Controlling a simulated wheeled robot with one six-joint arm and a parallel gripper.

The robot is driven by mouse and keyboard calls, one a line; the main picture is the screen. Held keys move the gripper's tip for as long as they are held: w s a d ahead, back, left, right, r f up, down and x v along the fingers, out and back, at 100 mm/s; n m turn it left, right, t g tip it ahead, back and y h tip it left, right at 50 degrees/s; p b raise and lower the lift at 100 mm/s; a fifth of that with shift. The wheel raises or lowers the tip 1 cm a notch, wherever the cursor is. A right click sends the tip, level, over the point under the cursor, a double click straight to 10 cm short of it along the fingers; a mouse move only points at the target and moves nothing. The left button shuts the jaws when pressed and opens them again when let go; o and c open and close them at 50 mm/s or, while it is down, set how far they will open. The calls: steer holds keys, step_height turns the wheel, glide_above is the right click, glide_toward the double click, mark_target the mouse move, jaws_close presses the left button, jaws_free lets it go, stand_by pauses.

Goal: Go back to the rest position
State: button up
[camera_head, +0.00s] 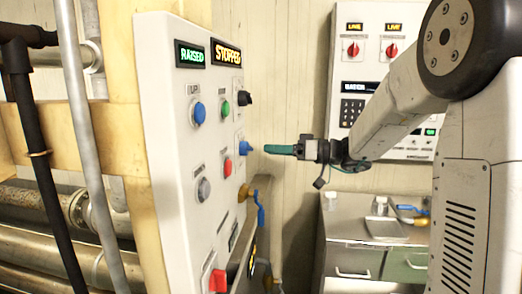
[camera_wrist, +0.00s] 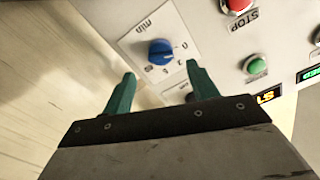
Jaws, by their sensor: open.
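My gripper (camera_head: 268,149) has green fingers and is held level in front of the control panel (camera_head: 165,120). In the head view its tips point left at a blue knob (camera_head: 245,148) on the panel's side, with a small gap between them. In the wrist view the two fingers (camera_wrist: 162,85) are apart with nothing between them. The blue timer knob (camera_wrist: 160,52), on a plate marked "min", lies beyond the fingertips. The panel displays read RAISED (camera_head: 189,55) and STOPPED (camera_head: 227,53).
The panel carries a blue UP button (camera_head: 199,113), a red button (camera_head: 228,167) and a red switch (camera_head: 218,281). A second panel (camera_head: 375,60) with red knobs hangs on the back wall. A grey cabinet (camera_head: 350,240) with a scoop and bottles stands below it. Pipes run at left.

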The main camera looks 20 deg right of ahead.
steer(key=shift+v, duration=0.75)
steer(key=s+a+f+m+g+h, duration=0.3)
steer(key=s+f+m+g, duration=0.15)
steer(key=s, duration=0.25)
steer(key=s+a+f+m+g+h, duration=0.2)
steer(key=s+f+m+g, duration=0.1)
steer(key=s+f, duration=0.3)
steer(key=s+h, duration=1)
steer(key=s, duration=1.1)
steer(key=shift+s+d+f, duration=0.2)
steer(key=shift+d+f, duration=0.1)
